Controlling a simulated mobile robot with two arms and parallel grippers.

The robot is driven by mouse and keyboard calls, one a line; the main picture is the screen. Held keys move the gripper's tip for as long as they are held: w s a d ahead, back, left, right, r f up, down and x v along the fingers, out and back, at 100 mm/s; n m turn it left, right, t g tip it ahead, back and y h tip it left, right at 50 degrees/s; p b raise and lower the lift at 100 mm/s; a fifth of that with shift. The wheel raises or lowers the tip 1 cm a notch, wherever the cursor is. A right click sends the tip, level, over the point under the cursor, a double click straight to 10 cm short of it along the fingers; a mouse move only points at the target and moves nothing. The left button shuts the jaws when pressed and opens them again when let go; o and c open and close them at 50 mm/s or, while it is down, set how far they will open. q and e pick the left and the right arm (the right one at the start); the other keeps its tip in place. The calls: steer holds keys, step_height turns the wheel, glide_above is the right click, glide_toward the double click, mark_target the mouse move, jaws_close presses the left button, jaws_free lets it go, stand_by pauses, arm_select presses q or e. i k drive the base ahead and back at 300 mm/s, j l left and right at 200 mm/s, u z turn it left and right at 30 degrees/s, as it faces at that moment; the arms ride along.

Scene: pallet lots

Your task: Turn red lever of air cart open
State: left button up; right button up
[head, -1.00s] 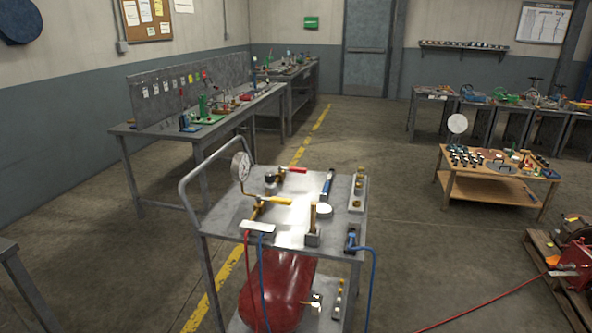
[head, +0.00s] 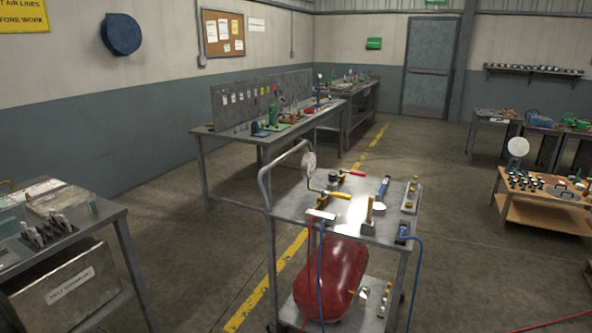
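The air cart (head: 286,211) stands ahead of me, right of the middle in the head view. A red lever (head: 352,173) lies on a fitting at the back of its top shelf. A yellow lever (head: 336,194) is in front of it, and a round gauge (head: 309,160) stands on a pipe at the left. A red tank (head: 331,278) lies on the lower shelf. The red lever is too small to tell its exact setting. Neither of my grippers is in view.
A bench (head: 125,240) with tools stands at the left front. A long workbench (head: 200,133) stands along the left wall. A wooden table (head: 545,215) is at the right. The floor between the left bench and the cart is clear. Red and blue hoses hang from the cart.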

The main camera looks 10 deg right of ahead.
mark_target(350, 172)
steer(key=i+l+u, duration=0.15)
steer(key=l, duration=0.2)
steer(key=i+l+u, duration=0.2)
steer(key=l, duration=0.15)
steer(key=i+l+u, duration=0.15)
steer(key=l, duration=0.25)
steer(key=i+l+u, duration=0.15)
steer(key=l, duration=0.25)
steer(key=k, duration=0.05)
